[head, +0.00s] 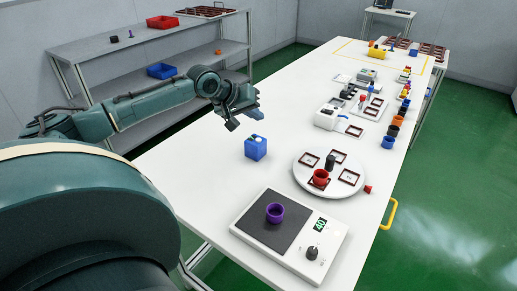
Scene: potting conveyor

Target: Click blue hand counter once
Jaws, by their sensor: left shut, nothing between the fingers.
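The blue hand counter (255,149) appears as a small blue box with a light and dark detail on top. It stands upright on the white table, left of the round white plate. My left gripper (246,119) is just above and behind it in the picture, apart from it as far as I can tell. Its fingers are shut with nothing between them. The small details on the counter's top are too small to read. My right gripper is not in view.
A scale (291,235) with a purple pot (275,212) stands at the near end of the table. A round white plate (301,182) carries a red pot (320,178) and dark trays. Several coloured pots line the right side. Shelves (155,48) stand behind my left arm.

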